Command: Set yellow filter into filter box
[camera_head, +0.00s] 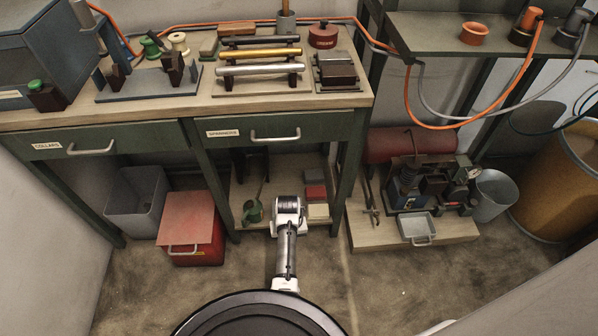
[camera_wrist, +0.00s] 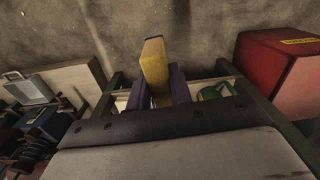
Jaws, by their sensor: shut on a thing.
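The yellow filter (camera_wrist: 155,62) is a flat yellow block in the wrist view. My gripper (camera_wrist: 158,86) is shut on it, with one dark purple finger on each side. The filter's far end sticks out past the fingertips, over the floor in that picture. In the head view my arm reaches down in front of the bench's lower shelf, and the filter is hidden there. I cannot tell which thing is the filter box.
The workbench (camera_head: 180,116) carries several tools and racks. Its lower shelf holds a green can (camera_head: 252,210) and small blocks. A red box (camera_head: 191,236) stands left, also in the wrist view (camera_wrist: 302,84). A compressor (camera_head: 430,188) and grey tray (camera_head: 416,227) stand right. Floor between is clear.

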